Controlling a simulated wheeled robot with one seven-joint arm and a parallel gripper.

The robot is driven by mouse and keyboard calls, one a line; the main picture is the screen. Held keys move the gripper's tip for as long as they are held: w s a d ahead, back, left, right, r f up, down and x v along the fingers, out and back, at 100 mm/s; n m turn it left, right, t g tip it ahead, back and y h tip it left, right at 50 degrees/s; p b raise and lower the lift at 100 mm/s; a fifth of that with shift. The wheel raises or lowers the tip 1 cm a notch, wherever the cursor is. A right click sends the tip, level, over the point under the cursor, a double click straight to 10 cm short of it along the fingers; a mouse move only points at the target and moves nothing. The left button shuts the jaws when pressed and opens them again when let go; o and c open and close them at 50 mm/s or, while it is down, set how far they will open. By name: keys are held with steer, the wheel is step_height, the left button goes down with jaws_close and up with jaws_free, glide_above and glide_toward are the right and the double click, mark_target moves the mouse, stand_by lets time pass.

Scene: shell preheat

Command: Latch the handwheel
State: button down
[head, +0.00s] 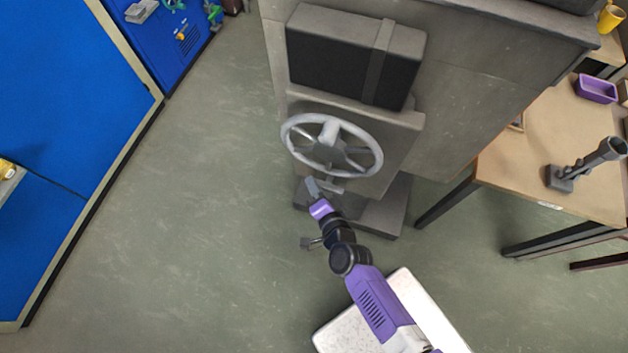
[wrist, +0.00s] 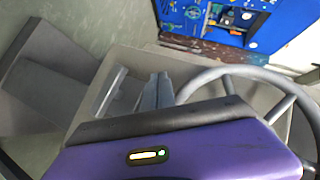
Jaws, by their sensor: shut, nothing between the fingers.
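The grey handwheel (head: 336,155) is mounted on the front of a grey machine, below a black panel. In the wrist view its rim (wrist: 227,72) and a spoke (wrist: 281,105) show at the right. My gripper (head: 311,184) is just below the wheel's lower left rim in the head view. In the wrist view its fingers (wrist: 157,90) are together, with nothing seen between them, left of the rim. I cannot tell whether they touch it. A pale bar (wrist: 113,92) lies on the grey surface left of the fingers. I cannot make out a latch.
The grey machine (head: 460,60) stands behind the wheel, with a base plate (head: 386,212) on the floor. A wooden table (head: 540,135) with a grey stand (head: 585,165) is at the right. Blue panels (head: 60,90) are at the left. The floor between is clear.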

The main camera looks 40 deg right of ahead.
steer(key=s+a+r, duration=0.2)
steer(key=a+r, duration=0.1)
steer(key=r, duration=0.1)
steer(key=shift+s+a+r, duration=0.15)
steer(key=shift+s, duration=0.25)
stand_by(0.4)
steer(key=s+d+r+n+y+b, duration=0.1)
steer(key=s+r+n, duration=0.7)
steer(key=s+r, duration=0.2)
steer(key=s+d+r+n+t+y+b, duration=0.1)
steer(key=s+d+r+n+y+b, duration=0.1)
steer(key=s+r+n, duration=0.6)
steer(key=shift+s+r, duration=1.75)
steer(key=shift+s, duration=0.7)
steer(key=shift+d, duration=0.1)
